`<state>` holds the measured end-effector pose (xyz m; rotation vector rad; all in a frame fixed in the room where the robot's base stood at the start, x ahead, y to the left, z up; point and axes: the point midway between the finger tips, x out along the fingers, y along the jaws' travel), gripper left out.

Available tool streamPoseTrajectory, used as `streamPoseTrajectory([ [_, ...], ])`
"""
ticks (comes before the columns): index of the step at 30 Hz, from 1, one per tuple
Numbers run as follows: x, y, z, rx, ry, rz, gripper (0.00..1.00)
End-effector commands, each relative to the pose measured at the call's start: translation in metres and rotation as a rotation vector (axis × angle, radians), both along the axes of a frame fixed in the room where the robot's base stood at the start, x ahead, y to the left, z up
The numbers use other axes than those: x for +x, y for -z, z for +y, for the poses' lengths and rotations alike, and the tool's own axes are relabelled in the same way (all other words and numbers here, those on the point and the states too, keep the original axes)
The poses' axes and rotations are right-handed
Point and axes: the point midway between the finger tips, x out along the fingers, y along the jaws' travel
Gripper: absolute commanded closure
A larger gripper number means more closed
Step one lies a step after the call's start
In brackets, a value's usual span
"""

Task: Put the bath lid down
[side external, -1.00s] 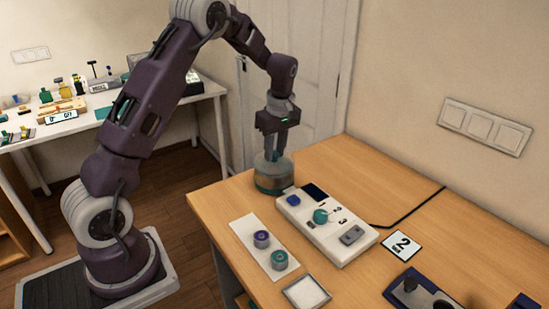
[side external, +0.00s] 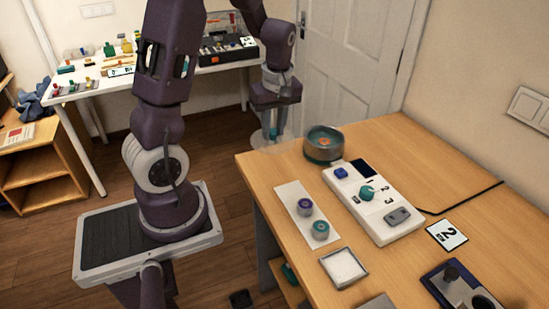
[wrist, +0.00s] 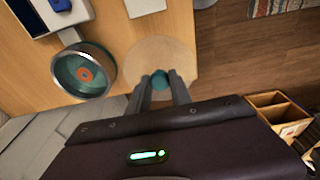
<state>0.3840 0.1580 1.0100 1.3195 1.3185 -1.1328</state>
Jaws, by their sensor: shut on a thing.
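The bath lid (wrist: 165,55) is a pale see-through disc with a teal knob (wrist: 160,78). My gripper (wrist: 160,87) is shut on that knob. In the side external view my gripper (side external: 270,133) points down near the table's far left edge, with the lid faint below it. Whether the lid touches the tabletop is not clear. The bath (side external: 323,144) is a round, dark-rimmed pot standing uncovered on the table. In the wrist view the bath (wrist: 103,85) is left of the lid, with teal inside and an orange ring at its middle.
A white device (side external: 378,213) with a teal knob stands beside the bath. A white strip (side external: 290,196) holds two small round pots. A white square tray (side external: 344,267) lies nearer. The table edge is close to the lid; wooden floor lies beyond it.

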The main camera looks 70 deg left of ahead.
Motion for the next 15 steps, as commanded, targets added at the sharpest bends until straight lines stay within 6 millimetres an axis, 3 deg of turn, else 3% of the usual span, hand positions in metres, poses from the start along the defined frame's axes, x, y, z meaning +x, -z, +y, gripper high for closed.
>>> streamPoseTrajectory([
  [1, -0.001, 0.013, -0.001, -0.004, -0.002, 0.007, 1.0],
  [9, -0.001, 0.064, 0.0, -0.003, -0.001, 0.007, 1.0],
  [15, 0.001, 0.076, 0.0, 0.0, 0.0, 0.0, 1.0],
])
